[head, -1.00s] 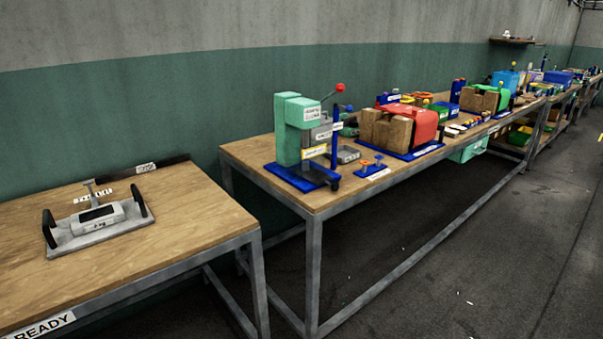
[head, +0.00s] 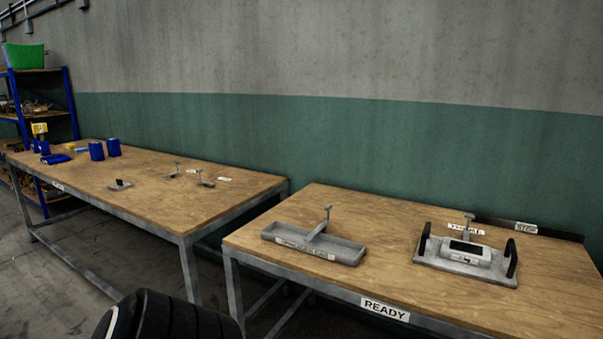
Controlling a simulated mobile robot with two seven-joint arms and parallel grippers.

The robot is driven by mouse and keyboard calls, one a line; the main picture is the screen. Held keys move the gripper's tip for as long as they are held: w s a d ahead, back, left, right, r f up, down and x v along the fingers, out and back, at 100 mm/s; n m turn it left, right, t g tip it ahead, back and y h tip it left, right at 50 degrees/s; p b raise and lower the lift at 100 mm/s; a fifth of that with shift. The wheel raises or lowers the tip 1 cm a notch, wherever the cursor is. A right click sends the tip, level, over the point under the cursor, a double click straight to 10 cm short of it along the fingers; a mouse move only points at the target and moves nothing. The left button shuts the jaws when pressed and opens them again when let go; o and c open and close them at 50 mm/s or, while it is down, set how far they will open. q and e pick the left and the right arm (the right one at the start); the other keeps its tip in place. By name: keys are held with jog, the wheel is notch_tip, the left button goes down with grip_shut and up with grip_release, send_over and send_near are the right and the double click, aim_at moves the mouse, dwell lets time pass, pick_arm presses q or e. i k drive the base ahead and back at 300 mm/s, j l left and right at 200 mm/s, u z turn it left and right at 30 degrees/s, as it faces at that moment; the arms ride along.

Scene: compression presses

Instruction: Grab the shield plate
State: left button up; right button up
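No item is readably marked as the shield plate. On the READY table (head: 290,213), a flat grey plate (head: 432,262) with two upright black handles carries a light grey block (head: 466,252) with a dark top panel. A small T-shaped post (head: 468,222) stands behind the block. To its left lies a shallow grey tray (head: 345,253) with a T-shaped post and a label too small to read. A rounded black part of my own body shows at the bottom left. Neither gripper is in view.
A blue-framed shelf with a green bin (head: 25,56) stands at far left. A narrow gap separates the tables. Grey floor is open at lower left.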

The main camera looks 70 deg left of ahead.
aim_at(119, 186)
jog(key=u, duration=3.35)
jog(key=i+z, duration=0.1)
jog(key=z, duration=0.35)
jog(key=i+j+z, duration=0.1)
jog(key=z, duration=0.35)
jog(key=i+j+z, duration=0.25)
jog(key=j+z, duration=0.2)
jog(key=j, duration=0.3)
jog(key=i+j+z, duration=0.1)
jog(key=j, duration=0.25)
jog(key=i+j+z, duration=0.1)
jog(key=j, duration=0.3)
jog(key=i+j+z, duration=0.15)
jog(key=j, duration=0.25)
jog(key=i+j+z, duration=0.1)
jog(key=j, duration=0.3)
